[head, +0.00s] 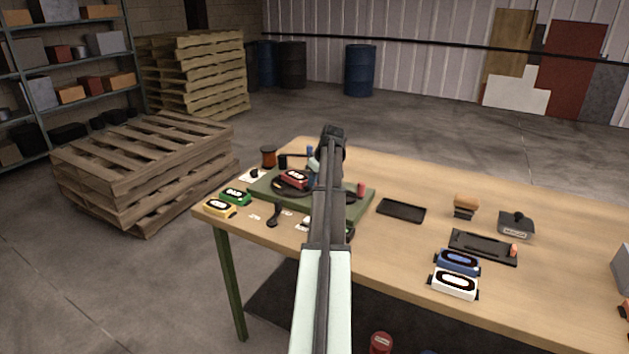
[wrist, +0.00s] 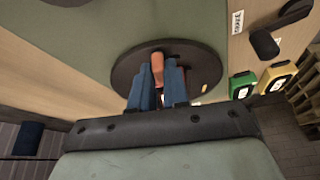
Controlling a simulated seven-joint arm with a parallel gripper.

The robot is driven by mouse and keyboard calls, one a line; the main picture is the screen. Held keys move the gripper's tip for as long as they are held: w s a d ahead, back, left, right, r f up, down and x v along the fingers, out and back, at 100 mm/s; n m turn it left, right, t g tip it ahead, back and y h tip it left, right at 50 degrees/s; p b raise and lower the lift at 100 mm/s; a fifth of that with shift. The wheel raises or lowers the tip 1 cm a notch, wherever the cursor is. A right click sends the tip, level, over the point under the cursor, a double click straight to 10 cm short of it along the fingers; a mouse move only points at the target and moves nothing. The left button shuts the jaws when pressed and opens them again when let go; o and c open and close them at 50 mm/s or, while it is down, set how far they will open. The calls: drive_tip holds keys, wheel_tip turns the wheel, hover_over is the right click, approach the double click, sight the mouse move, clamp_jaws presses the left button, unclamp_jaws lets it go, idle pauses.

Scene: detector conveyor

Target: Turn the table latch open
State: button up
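In the wrist view a short orange handle (wrist: 157,68) stands over a dark round disc (wrist: 122,74) on a green board (wrist: 95,35). My gripper's blue fingers (wrist: 159,84) stand close on both sides of this handle, with only a narrow gap filled by it, so they look shut on it. I cannot tell for sure that it is the latch. In the head view my arm hides much of the green board (head: 357,207) and the handle. A red case (head: 294,179) lies on the disc, left of my arm; a bit of red shows behind the right finger.
A black lever (head: 272,216), a green case (head: 236,196) and a yellow case (head: 219,208) are near the table's left edge. A black tray (head: 401,210), a blue case (head: 458,262) and a white case (head: 454,284) lie right of my arm. The table's back right is clear.

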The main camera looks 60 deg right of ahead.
clamp_jaws()
drive_tip(key=shift+m, duration=0.3)
drive_tip(key=shift+a+f+m+h, duration=0.15)
drive_tip(key=shift+m+h, duration=0.25)
drive_tip(key=shift+m, duration=0.4)
drive_tip(key=m+g+h, duration=0.1)
drive_tip(key=m, duration=0.2)
drive_tip(key=m+g, duration=0.1)
drive_tip(key=m, duration=0.2)
drive_tip(key=shift+w+a+h, duration=0.2)
drive_tip(key=shift+h, duration=0.2)
drive_tip(key=m+g, duration=0.1)
drive_tip(key=m, duration=0.3)
drive_tip(key=shift+w+m+g+h, duration=0.2)
drive_tip(key=shift+m+g+h, duration=0.1)
drive_tip(key=shift+m+g, duration=0.1)
drive_tip(key=m+g, duration=0.1)
drive_tip(key=m, duration=0.3)
drive_tip(key=shift+w+m+g, duration=0.2)
drive_tip(key=shift+m+g, duration=0.2)
